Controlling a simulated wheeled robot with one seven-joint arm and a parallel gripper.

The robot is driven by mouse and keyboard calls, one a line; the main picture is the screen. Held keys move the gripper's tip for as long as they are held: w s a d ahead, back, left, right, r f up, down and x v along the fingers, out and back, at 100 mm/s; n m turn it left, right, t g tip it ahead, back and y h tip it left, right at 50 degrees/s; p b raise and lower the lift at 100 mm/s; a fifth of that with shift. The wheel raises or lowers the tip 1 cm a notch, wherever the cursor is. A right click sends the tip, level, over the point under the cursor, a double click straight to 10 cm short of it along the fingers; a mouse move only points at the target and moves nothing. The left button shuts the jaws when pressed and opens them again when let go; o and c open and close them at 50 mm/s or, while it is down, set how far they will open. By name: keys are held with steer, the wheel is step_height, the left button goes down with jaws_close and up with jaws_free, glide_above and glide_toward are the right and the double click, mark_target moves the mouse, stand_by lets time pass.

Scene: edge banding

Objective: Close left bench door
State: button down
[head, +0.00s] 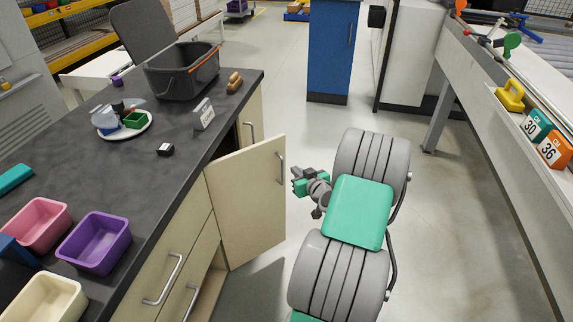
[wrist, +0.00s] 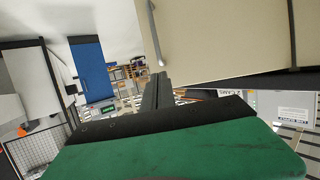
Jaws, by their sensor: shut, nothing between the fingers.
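The cream bench door (head: 243,205) stands open, swung out from the front of the dark-topped bench (head: 95,180). Its grey bar handle (head: 281,168) is upright near the outer edge. My gripper (head: 297,176) is just right of the door's handle edge in the head view, shut and empty. In the wrist view the shut fingers (wrist: 157,92) sit just below the end of the handle (wrist: 154,35), with the door panel (wrist: 225,35) filling the upper right. I cannot tell whether the fingers touch the door.
A black crate (head: 183,72), a white plate (head: 124,128) and coloured bins (head: 93,243) are on the bench top. Another bench (head: 515,130) runs along the right, with a blue cabinet (head: 333,50) behind. Floor between is clear around my arm.

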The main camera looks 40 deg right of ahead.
steer(key=x, duration=0.9)
steer(key=shift+w+a+f, duration=0.1)
